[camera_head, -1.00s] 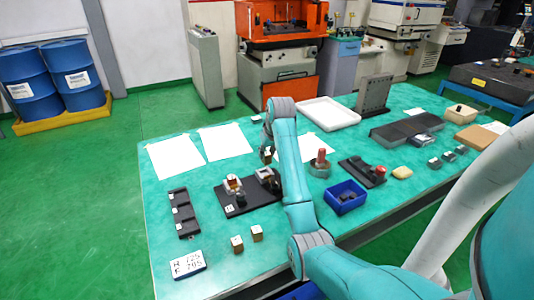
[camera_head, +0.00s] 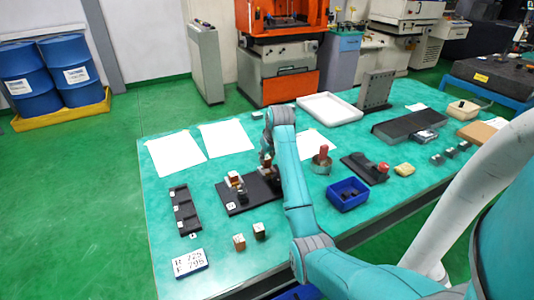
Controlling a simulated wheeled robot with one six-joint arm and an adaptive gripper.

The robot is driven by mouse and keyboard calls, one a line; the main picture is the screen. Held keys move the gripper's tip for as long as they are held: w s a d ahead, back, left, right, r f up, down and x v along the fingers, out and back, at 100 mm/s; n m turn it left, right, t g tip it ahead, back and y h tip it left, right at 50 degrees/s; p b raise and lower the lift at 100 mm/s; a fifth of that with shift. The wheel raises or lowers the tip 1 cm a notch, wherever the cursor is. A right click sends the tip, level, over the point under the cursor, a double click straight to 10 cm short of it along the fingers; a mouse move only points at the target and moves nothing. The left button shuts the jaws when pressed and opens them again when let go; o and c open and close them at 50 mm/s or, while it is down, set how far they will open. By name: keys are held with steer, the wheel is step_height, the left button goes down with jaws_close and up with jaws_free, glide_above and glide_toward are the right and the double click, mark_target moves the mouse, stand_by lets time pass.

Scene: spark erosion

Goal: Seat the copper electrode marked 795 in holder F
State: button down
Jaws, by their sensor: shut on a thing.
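My gripper (camera_head: 266,160) points down over the right part of a black base plate (camera_head: 238,208). It is shut on a small copper-coloured block, the electrode (camera_head: 265,171), just at the plate's right holder. My arm hides part of this spot, and I cannot tell whether the block touches the holder. Another copper-and-white block (camera_head: 234,178) sits in the plate's left holder. A white card (camera_head: 189,263) at the front left reads roughly "H 725" and "F 795". The marks on the blocks and the holder letters are too small to read.
Two loose copper-topped blocks (camera_head: 239,242) stand in front of the plate. A black slotted rack (camera_head: 184,211) lies to its left. A blue bin (camera_head: 347,195) and a round fixture with a red top (camera_head: 322,160) stand right of my arm. White sheets (camera_head: 227,138) lie behind.

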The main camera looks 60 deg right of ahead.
steer(key=shift+f, duration=1.3)
steer(key=shift+f, duration=0.2)
steer(key=c, duration=0.8)
jaws_free()
steer(key=shift+o, duration=0.2)
steer(key=shift+v, duration=3.75)
